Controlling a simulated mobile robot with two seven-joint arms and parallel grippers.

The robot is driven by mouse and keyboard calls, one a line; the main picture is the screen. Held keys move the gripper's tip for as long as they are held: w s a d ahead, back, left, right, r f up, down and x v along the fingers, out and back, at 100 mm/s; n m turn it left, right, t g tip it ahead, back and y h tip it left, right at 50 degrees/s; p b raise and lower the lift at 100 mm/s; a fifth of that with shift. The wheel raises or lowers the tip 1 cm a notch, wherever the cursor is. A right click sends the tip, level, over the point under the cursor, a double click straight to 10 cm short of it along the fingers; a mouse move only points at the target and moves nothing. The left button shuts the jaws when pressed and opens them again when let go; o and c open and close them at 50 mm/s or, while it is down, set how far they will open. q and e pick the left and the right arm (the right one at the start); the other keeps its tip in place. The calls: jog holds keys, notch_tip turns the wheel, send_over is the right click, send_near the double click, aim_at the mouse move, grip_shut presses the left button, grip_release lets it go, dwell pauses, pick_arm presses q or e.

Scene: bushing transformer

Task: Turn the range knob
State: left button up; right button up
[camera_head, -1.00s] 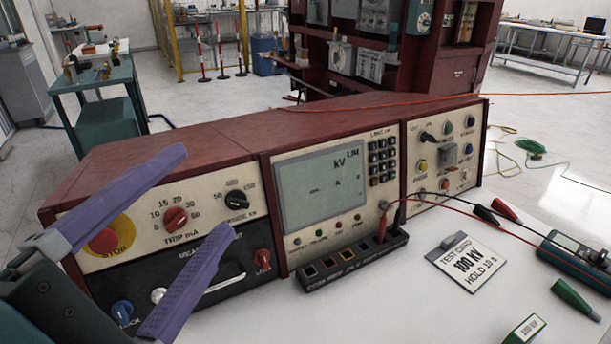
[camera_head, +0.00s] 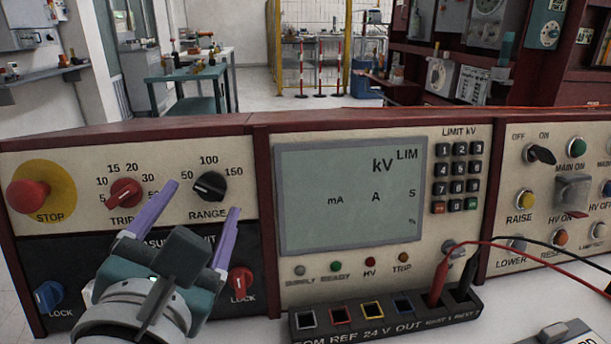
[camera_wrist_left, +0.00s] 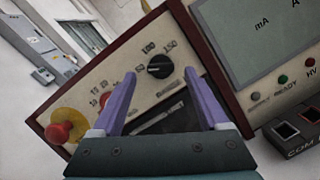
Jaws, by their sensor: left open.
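The range knob (camera_head: 210,186) is a black rotary knob with a RANGE label and marks 50, 100 and 150, on the upper left panel of the red console. In the left wrist view the knob (camera_wrist_left: 160,67) sits ahead, between the purple fingers and beyond their tips. My left gripper (camera_head: 204,197) is open and empty, with its fingertips below and to either side of the knob in the head view. I cannot tell whether a finger touches the panel; the knob itself appears clear. My right gripper is not in view.
A red trip knob (camera_head: 125,193) and a red stop button (camera_head: 29,196) are left of the range knob. A red lock knob (camera_head: 241,281) lies below, close to the right finger. A screen (camera_head: 350,197) is to the right. Red and black leads plug into a terminal block (camera_head: 385,314).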

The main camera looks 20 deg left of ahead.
aim_at(211, 190)
pick_arm(q)
jog(key=shift+x, duration=1.5)
grip_shut()
